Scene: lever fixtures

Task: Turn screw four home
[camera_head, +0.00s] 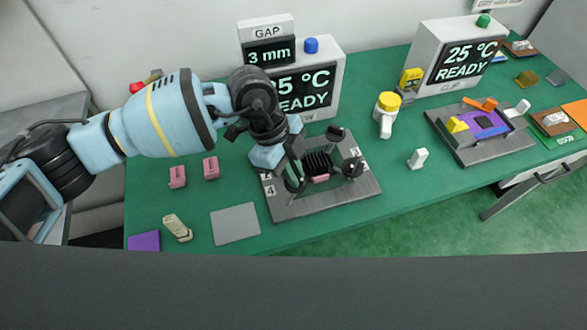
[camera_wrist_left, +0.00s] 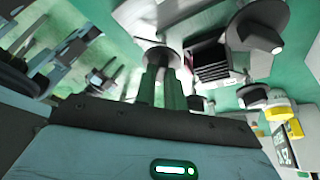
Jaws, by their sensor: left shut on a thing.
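The grey fixture plate (camera_head: 335,204) lies on the green table and carries a black finned block (camera_head: 318,163) with dark screw knobs around it. A label "4" (camera_head: 270,190) marks its near left corner. My left gripper (camera_head: 294,178) reaches down there, shut on the dark knob of screw four, which it partly hides. In the left wrist view its green fingers (camera_wrist_left: 166,84) meet a dark round knob (camera_wrist_left: 161,57). Other knobs stand at the far side (camera_head: 336,133) and right (camera_head: 352,167). My right gripper is not in view.
A display unit (camera_head: 333,75) reading 25 °C READY, with a GAP sign at 3 mm, stands behind the plate. Pink blocks (camera_head: 211,168) and a grey mat (camera_head: 235,223) lie left. A yellow-topped white tool (camera_head: 386,113) and a second fixture (camera_head: 466,145) stand right.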

